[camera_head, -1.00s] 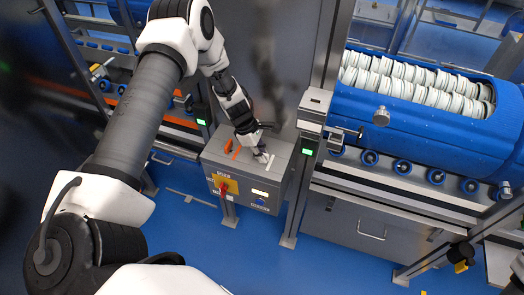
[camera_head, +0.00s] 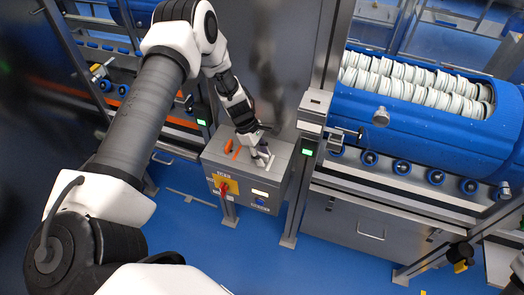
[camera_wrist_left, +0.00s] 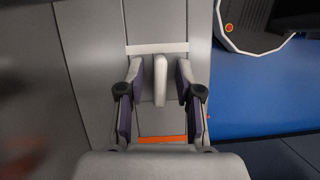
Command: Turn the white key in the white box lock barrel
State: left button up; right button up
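The grey metal box (camera_head: 215,150) stands in the middle of the head view, with its flat top facing up. My left gripper (camera_head: 263,158) points down at the right part of that top. In the left wrist view my left gripper (camera_wrist_left: 161,85) is open, with one finger on each side of the narrow white key (camera_wrist_left: 160,82). A gap shows between the key and each finger. A white bar (camera_wrist_left: 157,48) lies crosswise just beyond the key. In the head view the gripper largely hides the key.
An orange bar (camera_wrist_left: 162,140) lies on the box top, also seen in the head view (camera_head: 235,153). A red knob (camera_head: 224,189) is on the box front. A steel post (camera_head: 312,130) stands close right of the box, beside a blue tub (camera_head: 400,125).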

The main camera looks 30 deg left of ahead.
aim_at(263, 154)
pick_arm(q)
notch_tip(263, 154, up, 10)
jog(key=shift+d+f, duration=0.1)
dwell(0.5)
